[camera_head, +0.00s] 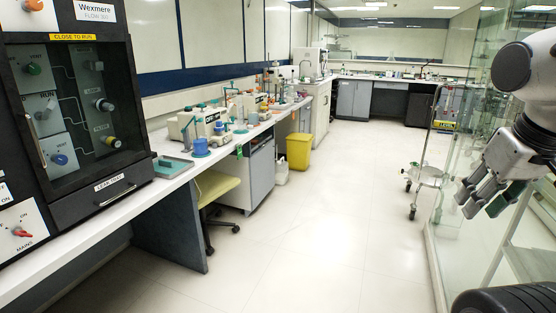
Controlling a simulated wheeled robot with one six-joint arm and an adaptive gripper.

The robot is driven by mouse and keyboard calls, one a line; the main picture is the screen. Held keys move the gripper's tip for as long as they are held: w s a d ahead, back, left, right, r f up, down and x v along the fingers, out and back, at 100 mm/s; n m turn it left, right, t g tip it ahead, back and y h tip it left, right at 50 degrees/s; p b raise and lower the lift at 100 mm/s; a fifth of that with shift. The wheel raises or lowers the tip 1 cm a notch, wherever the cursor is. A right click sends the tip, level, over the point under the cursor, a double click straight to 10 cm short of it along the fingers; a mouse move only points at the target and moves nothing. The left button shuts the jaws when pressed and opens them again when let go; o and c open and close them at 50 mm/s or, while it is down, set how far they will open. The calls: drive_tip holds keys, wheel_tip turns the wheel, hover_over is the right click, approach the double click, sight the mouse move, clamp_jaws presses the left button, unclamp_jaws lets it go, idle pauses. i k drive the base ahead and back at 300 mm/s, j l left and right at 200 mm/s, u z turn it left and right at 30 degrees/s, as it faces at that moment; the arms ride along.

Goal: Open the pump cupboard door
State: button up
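The pump cupboard (140,110) is a black cabinet on the bench at the left, with a "Wexmere" sign above it. Its door (90,100) is a clear panel in a dark frame and looks shut, under a yellow "CLOSE TO RUN" label. A slim upright handle (36,143) is at the door's left side. Knobs and pipe lines show in the door area. My gripper (490,199) hangs at the far right, well away from the cupboard. Its fingers look apart, with nothing seen between them.
A "LEAK TRAY" drawer (108,192) is below the door, with a red-knobbed mains panel (22,232) at lower left. A yellow bin (299,151), a wheeled stand (424,175) and glass wall are farther right. The middle floor is clear.

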sight(262, 165)
drive_tip(key=i, duration=4.4)
drive_tip(key=i+u, duration=0.2)
drive_tip(key=i, duration=0.2)
drive_tip(key=i+l+u, duration=0.25)
drive_tip(key=i, duration=0.15)
drive_tip(key=j, duration=0.1)
